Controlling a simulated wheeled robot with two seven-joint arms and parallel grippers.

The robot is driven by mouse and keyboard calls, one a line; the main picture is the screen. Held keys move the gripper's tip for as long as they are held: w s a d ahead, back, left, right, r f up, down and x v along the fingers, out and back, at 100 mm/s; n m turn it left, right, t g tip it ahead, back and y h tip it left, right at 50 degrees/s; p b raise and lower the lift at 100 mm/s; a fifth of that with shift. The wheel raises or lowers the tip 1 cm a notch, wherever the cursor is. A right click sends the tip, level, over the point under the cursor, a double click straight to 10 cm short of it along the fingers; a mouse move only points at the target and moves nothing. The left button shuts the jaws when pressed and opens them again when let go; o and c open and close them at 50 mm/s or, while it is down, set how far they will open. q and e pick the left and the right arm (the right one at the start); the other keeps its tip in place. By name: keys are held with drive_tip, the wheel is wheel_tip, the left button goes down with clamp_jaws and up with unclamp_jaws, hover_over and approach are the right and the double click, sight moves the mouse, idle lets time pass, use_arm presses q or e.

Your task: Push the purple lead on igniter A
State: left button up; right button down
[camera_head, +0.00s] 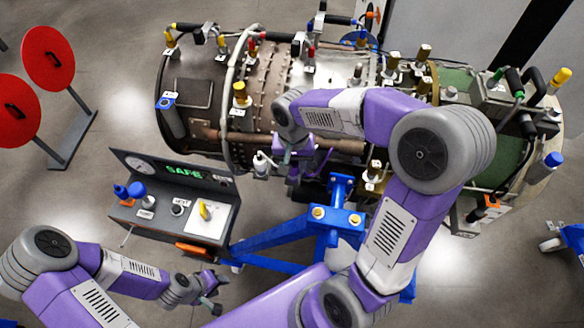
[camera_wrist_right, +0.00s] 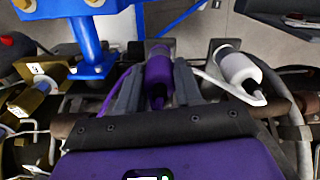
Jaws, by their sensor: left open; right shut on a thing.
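The purple lead (camera_wrist_right: 158,72) has a thick purple connector body with a dark lower end, and its thin purple cable curves off to the left in the right wrist view. My right gripper (camera_wrist_right: 156,88) is shut on this connector, one grey finger on each side. In the head view my right gripper (camera_head: 292,172) is at the near side of the turbine and mostly hides the connector. How far the connector sits on its igniter is hidden. I cannot read an igniter A label. My left gripper (camera_head: 208,294) is open and empty, low at the left, away from the turbine.
A white connector (camera_wrist_right: 238,68) with a white lead stands just right of the purple one; it also shows in the head view (camera_head: 262,164). A brass fitting (camera_wrist_right: 40,88) is at left. A SAFE panel (camera_head: 180,195) and blue stand (camera_head: 300,232) are near the turbine.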

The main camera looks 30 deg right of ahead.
drive_tip(key=shift+r, duration=0.3)
drive_tip(key=shift+r+p, duration=0.8)
wheel_tip(320, 180, up, 11)
drive_tip(key=p, duration=0.8)
wheel_tip(320, 180, up, 14)
hover_over(293, 164)
drive_tip(key=shift+p, duration=0.35)
idle(0.3)
drive_tip(key=w+d, duration=0.5)
drive_tip(key=d, duration=0.7)
drive_tip(key=w+d, duration=0.5)
drive_tip(key=d, duration=0.8)
drive_tip(key=shift+d, duration=0.1)
